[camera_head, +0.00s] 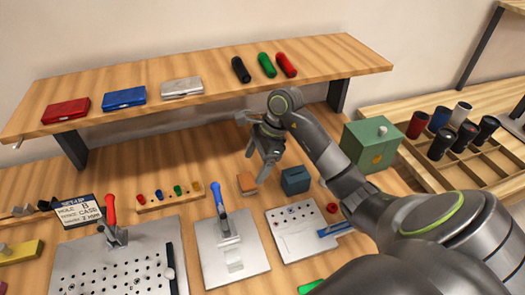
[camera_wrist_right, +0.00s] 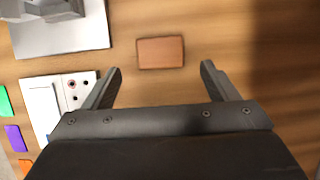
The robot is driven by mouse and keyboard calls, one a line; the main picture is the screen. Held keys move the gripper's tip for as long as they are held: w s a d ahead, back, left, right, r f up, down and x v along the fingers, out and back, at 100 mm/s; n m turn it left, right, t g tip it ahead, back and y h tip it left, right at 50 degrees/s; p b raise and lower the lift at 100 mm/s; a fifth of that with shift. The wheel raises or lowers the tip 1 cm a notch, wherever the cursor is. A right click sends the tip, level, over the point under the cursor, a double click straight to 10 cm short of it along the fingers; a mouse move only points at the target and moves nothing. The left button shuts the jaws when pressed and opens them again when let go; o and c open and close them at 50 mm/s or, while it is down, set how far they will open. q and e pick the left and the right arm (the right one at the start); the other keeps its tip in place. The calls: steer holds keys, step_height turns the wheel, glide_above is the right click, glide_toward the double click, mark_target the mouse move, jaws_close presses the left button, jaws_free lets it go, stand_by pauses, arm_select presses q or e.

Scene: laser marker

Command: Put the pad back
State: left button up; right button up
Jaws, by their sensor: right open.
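A small orange-brown block that looks like the pad (camera_head: 247,182) lies flat on the wooden bench, left of a dark teal box (camera_head: 295,180). In the right wrist view the pad (camera_wrist_right: 160,53) shows as a brown rectangle ahead of the fingertips, roughly centred between them. My right gripper (camera_head: 262,155) is open and empty, held above the bench close behind the pad, fingers pointing down. Both fingers of the right gripper (camera_wrist_right: 160,75) are spread wider than the pad and apart from it. My left gripper is not in view.
A raised shelf (camera_head: 215,85) with coloured cases and cylinders stands behind. Metal plates with a red-handled clamp (camera_head: 111,215) and a blue-handled clamp (camera_head: 221,205) stand in front. A green box (camera_head: 368,150) and a compartment tray (camera_head: 450,172) lie right, partly behind my arm.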

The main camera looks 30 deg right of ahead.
steer(key=b+v, duration=0.1)
steer(key=v, duration=0.5)
stand_by(0.5)
